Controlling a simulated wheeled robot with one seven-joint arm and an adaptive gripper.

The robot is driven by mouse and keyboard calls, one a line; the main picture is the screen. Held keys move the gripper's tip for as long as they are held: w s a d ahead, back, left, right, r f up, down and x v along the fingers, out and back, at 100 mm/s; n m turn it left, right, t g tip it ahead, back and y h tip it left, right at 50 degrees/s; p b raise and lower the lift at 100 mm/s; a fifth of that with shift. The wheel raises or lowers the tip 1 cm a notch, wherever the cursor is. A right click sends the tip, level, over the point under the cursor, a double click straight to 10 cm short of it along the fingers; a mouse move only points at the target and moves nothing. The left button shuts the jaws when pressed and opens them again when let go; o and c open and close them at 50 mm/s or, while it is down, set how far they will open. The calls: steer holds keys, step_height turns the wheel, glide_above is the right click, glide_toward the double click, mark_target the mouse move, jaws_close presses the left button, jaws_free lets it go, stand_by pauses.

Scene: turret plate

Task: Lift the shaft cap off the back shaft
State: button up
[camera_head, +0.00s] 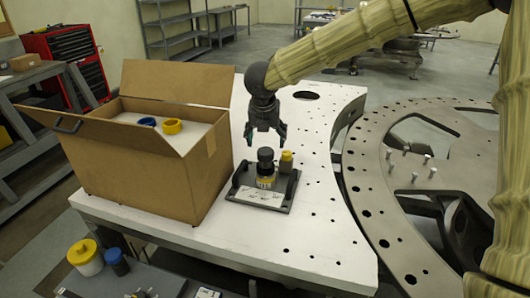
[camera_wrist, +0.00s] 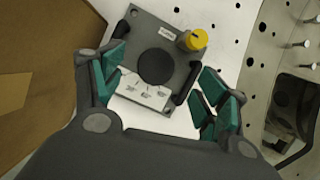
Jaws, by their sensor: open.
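A dark tray (camera_head: 243,190) with raised side handles lies on the white plate. On it stands a black-topped cylinder (camera_head: 265,170) with a yellow label, and behind it to the right a smaller yellow-topped piece (camera_head: 286,160). In the wrist view, the black round top (camera_wrist: 156,66) lies between my fingers, and the yellow top (camera_wrist: 197,40) is beyond the right finger. I cannot tell which piece is the shaft cap. My gripper (camera_head: 265,135) points down, open and empty, above the black top and apart from it; its teal fingers also show in the wrist view (camera_wrist: 163,76).
An open cardboard box (camera_head: 150,165) stands close left of the tray, with a blue ring (camera_head: 146,122) and a yellow ring (camera_head: 172,127) inside. A white card (camera_head: 262,197) lies on the tray's front. The perforated white plate (camera_head: 310,240) is clear at front right.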

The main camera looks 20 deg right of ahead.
mark_target(266, 151)
steer(key=shift+f+p, duration=0.3)
steer(key=shift+f, duration=0.15)
steer(key=shift+p+x, duration=0.8)
steer(key=shift+x, duration=1.4)
steer(key=shift+s+a, duration=0.15)
steer(key=c, duration=0.9)
